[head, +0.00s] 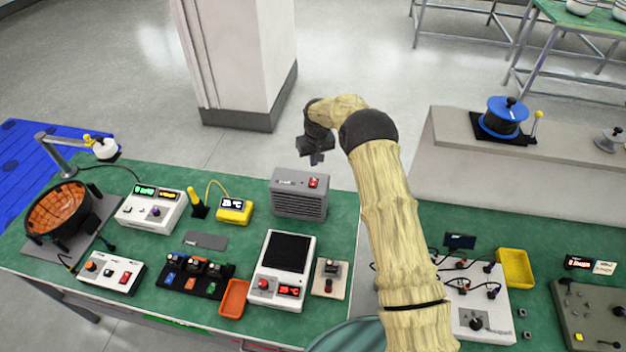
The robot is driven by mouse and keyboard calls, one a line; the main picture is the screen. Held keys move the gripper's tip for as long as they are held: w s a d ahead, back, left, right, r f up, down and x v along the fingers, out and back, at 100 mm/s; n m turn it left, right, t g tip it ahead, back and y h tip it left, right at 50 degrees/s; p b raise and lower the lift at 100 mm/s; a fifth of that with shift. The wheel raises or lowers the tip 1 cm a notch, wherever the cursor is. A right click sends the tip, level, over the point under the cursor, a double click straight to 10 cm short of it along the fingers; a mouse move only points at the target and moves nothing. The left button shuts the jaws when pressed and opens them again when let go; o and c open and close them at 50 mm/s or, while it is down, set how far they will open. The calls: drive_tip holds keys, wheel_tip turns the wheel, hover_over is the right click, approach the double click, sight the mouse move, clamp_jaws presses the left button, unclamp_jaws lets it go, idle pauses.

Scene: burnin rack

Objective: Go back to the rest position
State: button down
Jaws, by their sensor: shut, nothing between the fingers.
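My gripper (315,158) hangs at the end of my raised arm near the middle of the head view, pointing down. It appears above the back edge of the green bench (120,172), over the grey vented box with a red switch (299,196). It is shut with nothing in it and looks apart from the things below. My arm runs from the bottom right up to it and hides part of the bench.
On the bench are a white instrument with a dark panel (284,262), a black rack (195,277), an orange tray (233,298), a yellow tray (515,268) and a copper bowl (60,211). A pillar (240,60) stands behind. A ledge with a blue spool (505,115) is at right.

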drive_tip(key=s+d+r+m+b, duration=0.1)
drive_tip(key=s+d+r, duration=0.35)
drive_tip(key=s, duration=0.35)
drive_tip(key=s+d+r+b, duration=0.2)
drive_tip(key=s+d+r, duration=0.2)
drive_tip(key=s+r, duration=0.25)
drive_tip(key=s+d+m+b, duration=0.1)
drive_tip(key=s+d, duration=0.2)
drive_tip(key=s, duration=0.8)
drive_tip(key=s+d+r+m+b, duration=0.1)
drive_tip(key=s+d, duration=0.2)
drive_tip(key=s, duration=0.9)
drive_tip(key=shift+m+t+h, duration=0.3)
drive_tip(key=shift+m+t, duration=0.1)
drive_tip(key=shift+s+r, duration=0.1)
